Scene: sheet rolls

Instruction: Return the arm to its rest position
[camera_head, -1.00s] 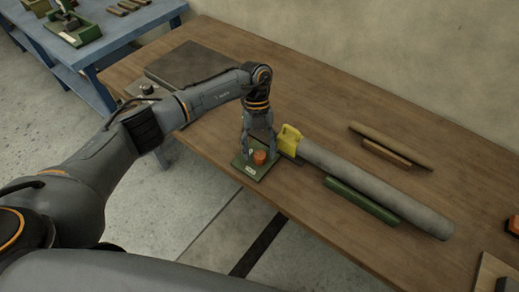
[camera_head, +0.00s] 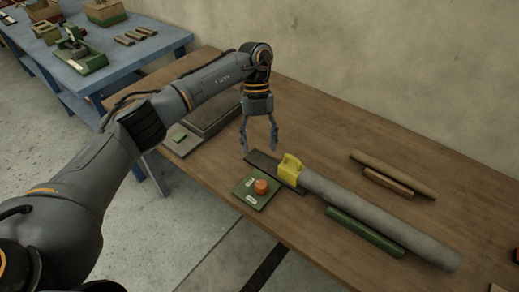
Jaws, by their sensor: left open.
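My left arm (camera_head: 140,130) comes in from the left and reaches over the wooden table. Its gripper (camera_head: 260,152) points down, open and empty, above the table behind a green base (camera_head: 247,199) with an orange round piece (camera_head: 261,187) on it. The gripper is apart from both. My right gripper is not in view.
A long grey roll (camera_head: 380,218) with a yellow piece (camera_head: 290,170) at its left end lies on the wooden table (camera_head: 330,120). A green bar (camera_head: 365,231) and a brown roll (camera_head: 400,175) lie beside it. A blue table (camera_head: 150,45) stands at the back left.

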